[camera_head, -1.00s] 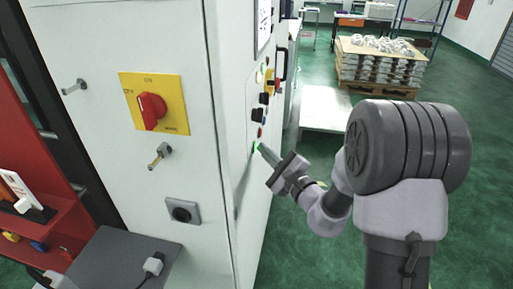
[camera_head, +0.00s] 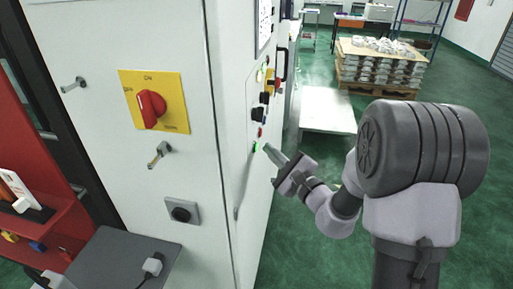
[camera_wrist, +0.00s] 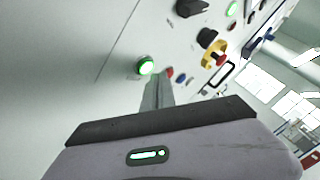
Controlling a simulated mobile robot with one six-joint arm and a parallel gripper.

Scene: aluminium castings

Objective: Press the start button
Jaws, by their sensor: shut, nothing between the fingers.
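The green start button (camera_wrist: 146,67) is lit on the cabinet's control panel in the wrist view. It also shows as a small green spot in the head view (camera_head: 256,146), low on the panel's edge. My gripper (camera_head: 268,149) is shut and empty, its fingertips pointing at the panel just right of the button with a small gap. In the wrist view the closed fingers (camera_wrist: 158,90) end just below and right of the green button, apart from it in the picture.
The panel also carries a red button (camera_wrist: 169,72), a blue button (camera_wrist: 181,79), black knobs (camera_wrist: 206,38) and a red-and-yellow emergency stop (camera_wrist: 219,57). A yellow plate with a red rotary switch (camera_head: 152,104) is on the cabinet's near face. A pallet of castings (camera_head: 379,66) stands behind.

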